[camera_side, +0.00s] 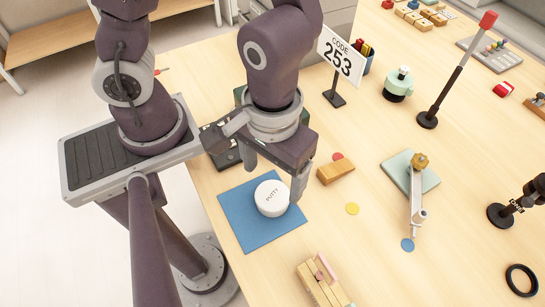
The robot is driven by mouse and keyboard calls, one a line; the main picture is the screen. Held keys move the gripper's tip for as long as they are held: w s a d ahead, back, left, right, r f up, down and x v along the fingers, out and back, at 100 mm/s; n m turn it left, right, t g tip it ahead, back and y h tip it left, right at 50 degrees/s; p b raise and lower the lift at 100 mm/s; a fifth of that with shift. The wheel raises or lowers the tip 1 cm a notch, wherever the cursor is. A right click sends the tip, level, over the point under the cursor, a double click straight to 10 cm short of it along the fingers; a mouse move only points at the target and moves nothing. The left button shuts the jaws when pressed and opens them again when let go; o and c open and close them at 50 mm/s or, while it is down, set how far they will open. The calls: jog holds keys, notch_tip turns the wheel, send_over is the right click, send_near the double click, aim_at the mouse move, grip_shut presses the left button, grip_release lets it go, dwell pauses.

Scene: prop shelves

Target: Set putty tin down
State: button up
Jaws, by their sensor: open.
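The putty tin (271,198) is a round white tin with "PUTTY" on its lid. It rests upright on a blue square mat (240,214) near the table's left edge. My gripper (273,183) is above and around the tin with its two grey fingers spread. The right finger comes down close beside the tin's right edge. The left finger is apart from it, to the upper left. I cannot tell whether the right finger touches the tin.
A wooden block (336,172) lies just right of my gripper. A sign reading "CODE 253" (341,58) stands behind it. A green plate with a lever (411,172) and a tall red-tipped post (455,75) stand farther right.

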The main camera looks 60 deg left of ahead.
aim_at(273, 194)
jog(key=a+r+m+t, duration=0.4)
jog(key=a+r+t, duration=0.1)
jog(key=a+r, duration=1)
notch_tip(273, 194, up, 2)
jog(key=shift+r+m+t, duration=0.1)
jog(key=shift+m+t, duration=0.2)
